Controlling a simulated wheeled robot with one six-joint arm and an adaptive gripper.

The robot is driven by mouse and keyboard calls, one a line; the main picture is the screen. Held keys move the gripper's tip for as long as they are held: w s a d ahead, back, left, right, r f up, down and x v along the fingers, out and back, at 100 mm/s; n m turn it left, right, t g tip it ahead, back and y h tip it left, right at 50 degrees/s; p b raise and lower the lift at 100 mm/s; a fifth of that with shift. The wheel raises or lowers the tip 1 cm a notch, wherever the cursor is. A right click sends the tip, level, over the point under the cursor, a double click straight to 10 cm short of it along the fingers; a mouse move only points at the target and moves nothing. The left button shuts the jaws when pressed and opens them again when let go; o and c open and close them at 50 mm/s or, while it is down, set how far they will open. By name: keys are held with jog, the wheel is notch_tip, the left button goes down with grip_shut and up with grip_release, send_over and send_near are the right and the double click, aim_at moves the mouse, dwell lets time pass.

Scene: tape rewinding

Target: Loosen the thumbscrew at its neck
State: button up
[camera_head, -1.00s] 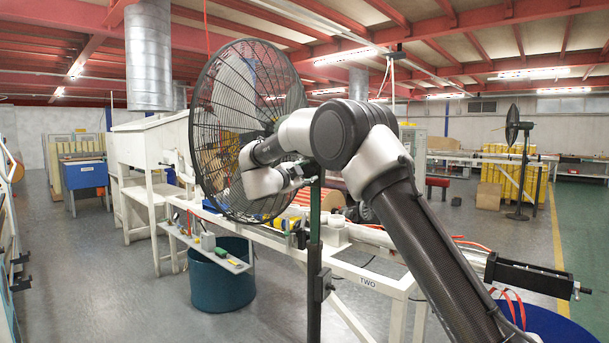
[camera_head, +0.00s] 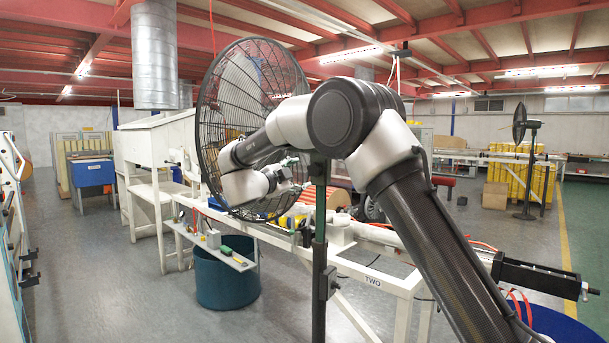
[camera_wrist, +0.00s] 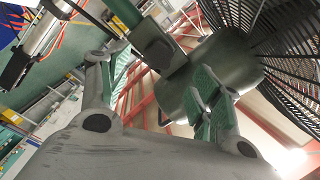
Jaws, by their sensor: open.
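The black caged fan (camera_head: 235,110) stands on a dark green pole (camera_head: 320,225). Its green motor housing (camera_wrist: 225,72) and a bracket block at the neck (camera_wrist: 150,38) show in the wrist view. The block has a dark square-ended piece (camera_wrist: 160,54), which may be the thumbscrew; I cannot be sure. My gripper (camera_head: 298,168) is beside the pole top, behind the fan cage. In the wrist view my gripper (camera_wrist: 162,78) is open, its two green-padded fingers apart and nothing held between them. The neck block lies beyond and between the fingertips, with the right finger in front of the housing.
A white bench frame (camera_head: 390,285) marked TWO runs behind the pole. A blue-green bin (camera_head: 228,275) stands on the floor under a small shelf (camera_head: 210,243). The floor at left (camera_head: 95,270) is clear. A second fan (camera_head: 520,125) stands far right.

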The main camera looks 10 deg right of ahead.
jog(key=shift+v, duration=1.55)
jog(key=d+r+n+t+y, duration=0.5)
jog(key=r+n+y, duration=0.2)
jog(key=r, duration=0.3)
jog(key=s+d+n+g+y, duration=0.1)
jog(key=s+d+n+y, duration=0.1)
jog(key=s+n+y, duration=0.45)
jog(key=s+d+f+n+g, duration=0.2)
jog(key=s+d+f+g, duration=0.2)
jog(key=s, duration=0.9)
jog(key=s+d+f+n+g+h, duration=0.1)
jog(key=s+d+f+n+g, duration=0.1)
jog(key=s+d+f+g, duration=0.2)
jog(key=s+d+f+n+g, duration=0.2)
jog(key=s+d+f+g, duration=0.3)
jog(key=s, duration=1.9)
jog(key=d+f, duration=0.4)
jog(key=f, duration=0.4)
